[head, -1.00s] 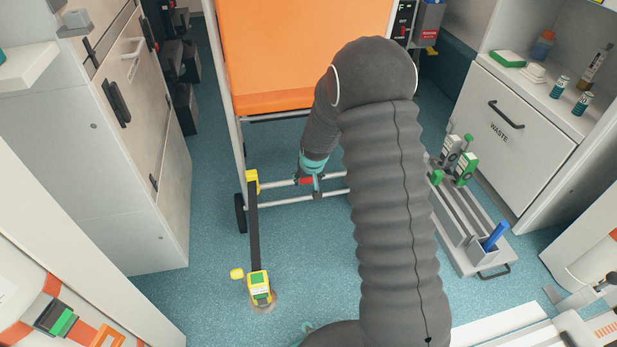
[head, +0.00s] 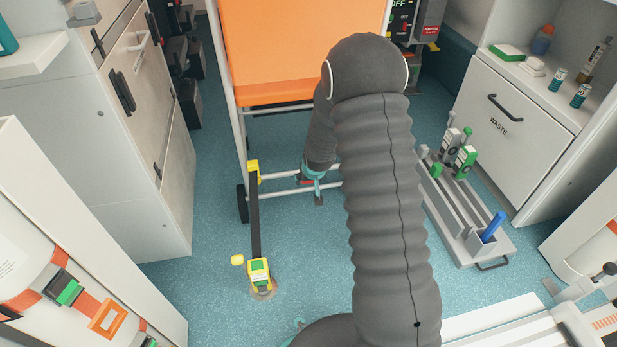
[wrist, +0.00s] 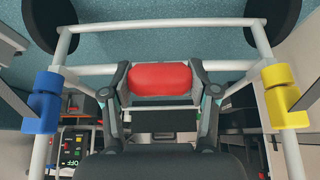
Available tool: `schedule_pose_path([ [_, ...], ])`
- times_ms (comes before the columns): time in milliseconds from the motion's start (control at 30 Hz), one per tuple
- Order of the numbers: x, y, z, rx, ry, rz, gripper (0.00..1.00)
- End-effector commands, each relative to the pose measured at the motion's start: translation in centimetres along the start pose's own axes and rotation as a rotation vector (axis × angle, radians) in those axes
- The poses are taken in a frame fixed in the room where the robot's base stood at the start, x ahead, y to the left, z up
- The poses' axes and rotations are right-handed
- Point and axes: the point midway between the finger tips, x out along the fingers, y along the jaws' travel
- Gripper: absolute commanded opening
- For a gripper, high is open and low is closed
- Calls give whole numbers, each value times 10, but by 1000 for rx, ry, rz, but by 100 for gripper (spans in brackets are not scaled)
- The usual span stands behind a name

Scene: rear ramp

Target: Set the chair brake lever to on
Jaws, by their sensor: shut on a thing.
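The chair (head: 275,52) has an orange panel and a white tube frame, and stands upright at the back centre of the head view. Its brake lever has a red pad (wrist: 160,79), at the chair's lower crossbar in the wrist view. My gripper (wrist: 160,82) has one finger at each end of the red pad and is shut on it. In the head view my gripper (head: 313,186) is low at the crossbar, partly behind my arm. The pad is mostly hidden there. A panel sign reads OFF (head: 399,4) beside the chair.
A yellow buckle (head: 260,275) and dark strap (head: 255,215) run along the floor to the chair's left. A grey rack (head: 463,225) with green-marked items stands right. Cabinets flank both sides. Blue clamp (wrist: 41,103) and yellow clamp (wrist: 284,95) sit on the frame.

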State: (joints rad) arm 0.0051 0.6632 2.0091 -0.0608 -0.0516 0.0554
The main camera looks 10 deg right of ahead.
Motion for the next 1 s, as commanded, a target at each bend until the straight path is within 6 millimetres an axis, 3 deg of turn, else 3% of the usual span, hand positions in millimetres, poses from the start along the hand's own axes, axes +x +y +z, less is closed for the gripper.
schedule_pose_path([
  [133, 4, -2, 6, -2, -12, -1, 0],
  [167, 4, -2, 6, -2, -12, -1, 64],
  [233, 4, -1, 5, -2, -10, -1, 82],
  [267, 4, -1, 5, -1, -9, 0, 85],
  [667, -2, 1, 1, 3, -2, 1, 85],
  [1000, -43, 0, 0, 3, 0, 2, 85],
])
